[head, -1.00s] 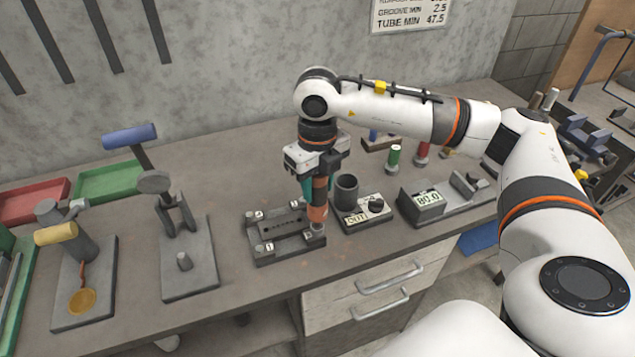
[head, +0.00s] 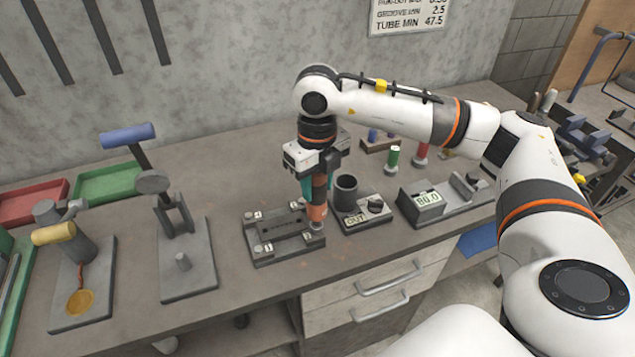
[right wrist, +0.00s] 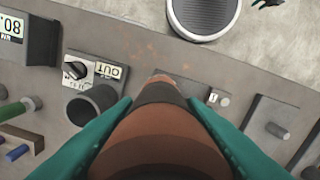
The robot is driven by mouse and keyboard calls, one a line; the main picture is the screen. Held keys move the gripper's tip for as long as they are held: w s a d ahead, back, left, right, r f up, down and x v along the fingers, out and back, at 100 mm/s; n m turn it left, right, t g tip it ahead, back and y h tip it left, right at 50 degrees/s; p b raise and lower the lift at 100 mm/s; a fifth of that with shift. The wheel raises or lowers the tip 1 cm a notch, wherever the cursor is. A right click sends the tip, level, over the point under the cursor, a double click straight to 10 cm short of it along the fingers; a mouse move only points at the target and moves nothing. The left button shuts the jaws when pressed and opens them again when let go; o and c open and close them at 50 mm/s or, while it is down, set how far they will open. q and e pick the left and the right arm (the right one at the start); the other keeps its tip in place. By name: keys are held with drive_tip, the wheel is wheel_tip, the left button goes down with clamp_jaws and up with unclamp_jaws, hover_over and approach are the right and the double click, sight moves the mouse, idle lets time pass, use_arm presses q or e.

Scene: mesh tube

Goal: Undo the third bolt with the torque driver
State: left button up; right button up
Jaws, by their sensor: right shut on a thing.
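My right gripper (head: 315,181) is shut on the torque driver (head: 317,208), an orange-brown tool with a dark band. Whether the tip touches the bolt there is hidden. Numbered tags and bolts show at the plate's other corners. In the right wrist view the teal fingers hold the driver (right wrist: 160,125) from both sides, and it hides most of the plate. My left gripper is not in view.
Right of the plate stands a box with a dark cup (head: 346,188), a knob and an "OUT" label. Beyond it is a meter reading 80.0 (head: 427,200). Grey stands (head: 187,262) are at left, with green (head: 108,182) and red trays behind.

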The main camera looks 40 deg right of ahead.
drive_tip(key=shift+s+a+f, duration=0.1)
drive_tip(key=shift+f, duration=0.2)
